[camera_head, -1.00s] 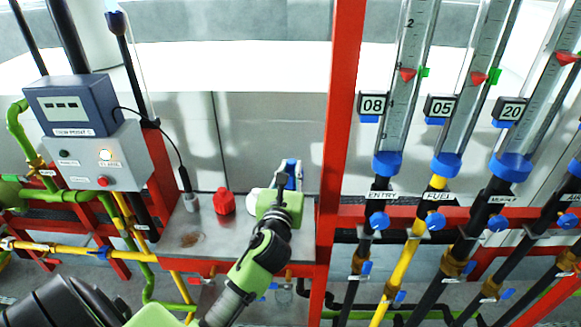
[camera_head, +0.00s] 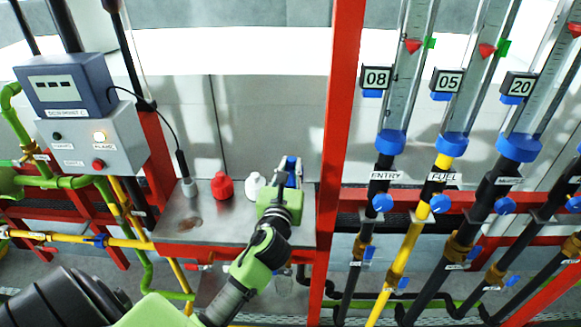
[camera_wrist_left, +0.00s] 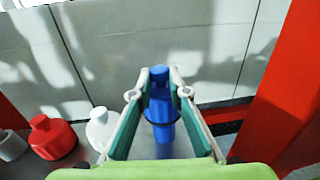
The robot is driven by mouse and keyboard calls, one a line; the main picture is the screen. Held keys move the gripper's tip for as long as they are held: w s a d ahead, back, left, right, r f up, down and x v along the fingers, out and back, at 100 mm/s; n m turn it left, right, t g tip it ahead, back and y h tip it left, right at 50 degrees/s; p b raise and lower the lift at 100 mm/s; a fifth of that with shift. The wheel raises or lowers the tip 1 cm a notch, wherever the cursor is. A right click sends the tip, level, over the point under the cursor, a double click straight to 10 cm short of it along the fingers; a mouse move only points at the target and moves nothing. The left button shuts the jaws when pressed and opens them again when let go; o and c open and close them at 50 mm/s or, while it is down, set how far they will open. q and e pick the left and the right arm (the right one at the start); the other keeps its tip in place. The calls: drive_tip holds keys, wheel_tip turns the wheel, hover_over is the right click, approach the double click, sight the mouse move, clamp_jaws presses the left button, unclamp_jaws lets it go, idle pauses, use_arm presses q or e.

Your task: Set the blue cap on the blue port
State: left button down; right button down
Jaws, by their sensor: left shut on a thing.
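My left gripper (camera_head: 288,176) is over the right part of the metal shelf. In the left wrist view its two fingers (camera_wrist_left: 160,88) stand on either side of a blue piece and are shut on it, which I take as the blue cap (camera_wrist_left: 160,98). The blue cap also shows above the gripper in the head view (camera_head: 291,163). Below a dark ring, more blue (camera_wrist_left: 166,132) continues downward, perhaps the blue port; I cannot tell whether cap and port touch. My right gripper is not in view.
A red capped piece (camera_head: 221,186) and a white one (camera_head: 256,186) stand on the metal shelf (camera_head: 210,228) left of the gripper. A grey plug (camera_head: 189,187) with a cable is further left. A red post (camera_head: 338,130) rises close on the right.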

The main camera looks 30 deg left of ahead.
sight(290, 185)
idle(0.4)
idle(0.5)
use_arm(q)
drive_tip(key=shift+p, duration=0.75)
idle(0.4)
drive_tip(key=shift+f+b, duration=2.25)
drive_tip(key=shift+f, duration=0.6)
drive_tip(key=c, duration=1.8)
unclamp_jaws()
drive_tip(key=shift+c, duration=0.2)
drive_tip(key=shift+s, duration=0.1)
drive_tip(key=v, duration=1.2)
drive_tip(key=shift+r, duration=0.1)
